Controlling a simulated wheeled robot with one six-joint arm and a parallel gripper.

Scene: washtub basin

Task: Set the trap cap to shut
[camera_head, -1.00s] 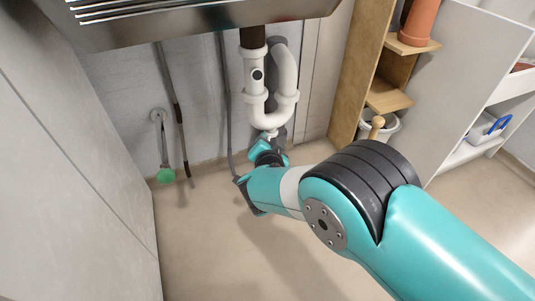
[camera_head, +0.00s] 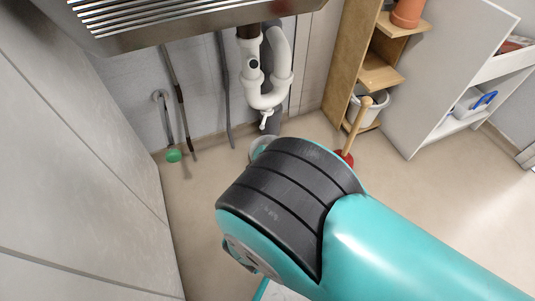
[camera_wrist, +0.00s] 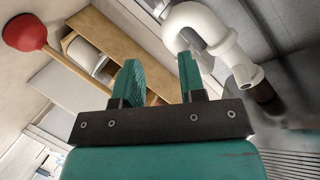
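The white P-trap (camera_head: 266,98) hangs under the metal sink in the head view. A small white cap with a lever-like tab (camera_head: 266,119) sits at the bottom of its U-bend; I cannot tell whether it is shut. In the wrist view the trap's white bend (camera_wrist: 205,24) is at the upper right, beyond the right finger. The cap cannot be made out there. My gripper (camera_wrist: 159,62) is open with nothing between its two teal fingers. It is apart from the trap, as far as I can see. In the head view my arm hides the gripper.
A red plunger (camera_wrist: 25,32) stands on the floor right of the trap. A wooden shelf (camera_head: 380,72) and a white bucket (camera_head: 370,105) are behind it. Grey hoses (camera_head: 226,95) hang left of the trap. The sink (camera_head: 190,22) is overhead. Floor at front left is clear.

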